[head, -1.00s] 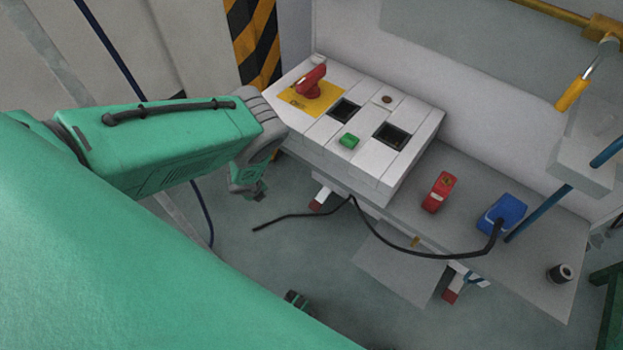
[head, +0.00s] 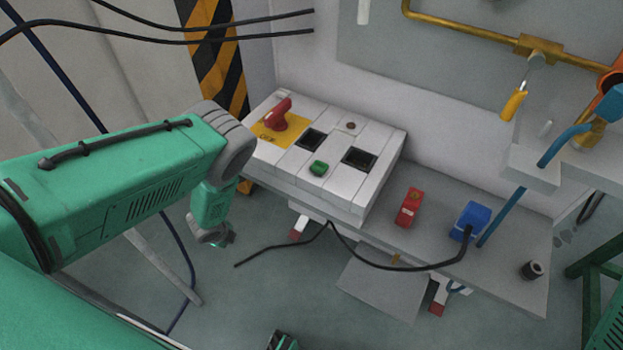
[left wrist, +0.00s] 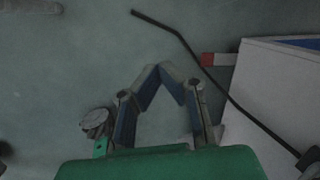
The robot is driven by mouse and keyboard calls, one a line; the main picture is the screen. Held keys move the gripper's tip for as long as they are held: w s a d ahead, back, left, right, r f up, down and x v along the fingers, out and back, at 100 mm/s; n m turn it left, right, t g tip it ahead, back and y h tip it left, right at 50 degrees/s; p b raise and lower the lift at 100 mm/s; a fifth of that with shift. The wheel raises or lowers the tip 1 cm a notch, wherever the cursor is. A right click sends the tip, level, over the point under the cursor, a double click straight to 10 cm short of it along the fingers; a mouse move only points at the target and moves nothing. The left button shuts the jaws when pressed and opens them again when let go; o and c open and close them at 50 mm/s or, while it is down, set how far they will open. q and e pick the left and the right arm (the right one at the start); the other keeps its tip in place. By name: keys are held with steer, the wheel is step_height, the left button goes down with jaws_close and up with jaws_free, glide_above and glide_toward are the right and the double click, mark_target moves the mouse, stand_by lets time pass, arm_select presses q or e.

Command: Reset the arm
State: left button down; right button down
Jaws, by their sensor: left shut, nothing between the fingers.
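My left arm (head: 130,180), green, comes in from the left in the head view, with its forearm bent down left of the control box. My left gripper (left wrist: 158,68) shows in the left wrist view with its two fingertips together and nothing between them. It points at bare floor, apart from the black cable (left wrist: 215,75) to its right. In the head view its fingers cannot be made out clearly.
The white control box (head: 335,160) carries a red rotary switch (head: 279,114) and a green button (head: 318,168). A red block (head: 409,207) and blue connector (head: 470,220) sit on the grey shelf (head: 500,262).

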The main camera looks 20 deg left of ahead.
arm_select(q)
steer(key=shift+d, duration=0.1)
steer(key=s+d+r+n+g+p, duration=0.1)
steer(key=s+d+r+n, duration=0.4)
steer(key=r, duration=0.3)
steer(key=s+d+r+n+g+h+p, duration=0.1)
steer(key=s+d+r+n, duration=0.4)
steer(key=s+r, duration=0.3)
steer(key=s+d+r+n+p, duration=0.1)
steer(key=s+d+r+n, duration=0.3)
steer(key=r, duration=0.6)
steer(key=s+n, duration=0.2)
steer(key=s, duration=0.1)
steer(key=shift+d+n+g, duration=0.4)
